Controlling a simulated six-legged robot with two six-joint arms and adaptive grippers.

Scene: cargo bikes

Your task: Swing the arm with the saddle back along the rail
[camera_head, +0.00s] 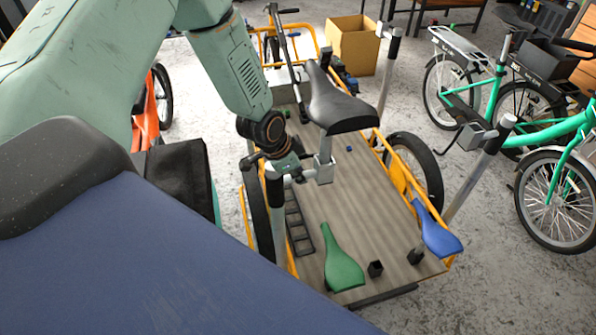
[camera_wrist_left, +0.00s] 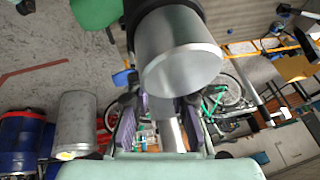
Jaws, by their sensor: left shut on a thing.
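A black saddle (camera_head: 337,103) sits above the cargo bed on a silver clamp block (camera_head: 321,171). A short silver arm seems to join it to an upright post (camera_head: 276,212) at the bed's left edge. My left gripper (camera_head: 287,166) is at this arm, left of the clamp block and below the saddle's rear. In the left wrist view its padded fingers (camera_wrist_left: 160,122) are shut on a silver bar (camera_wrist_left: 172,134), the arm with the saddle. A large silver cylinder (camera_wrist_left: 180,48) stands just in front and hides part of the grip. My right gripper is not in view.
The wooden cargo bed (camera_head: 370,190) has a yellow rail (camera_head: 398,160) along its right side. A green saddle (camera_head: 341,262) and a blue saddle (camera_head: 436,236) lie near its front end. Other posts (camera_head: 480,170) stand on the right. Green bikes (camera_head: 560,140) stand beyond, and a cardboard box (camera_head: 354,44) behind.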

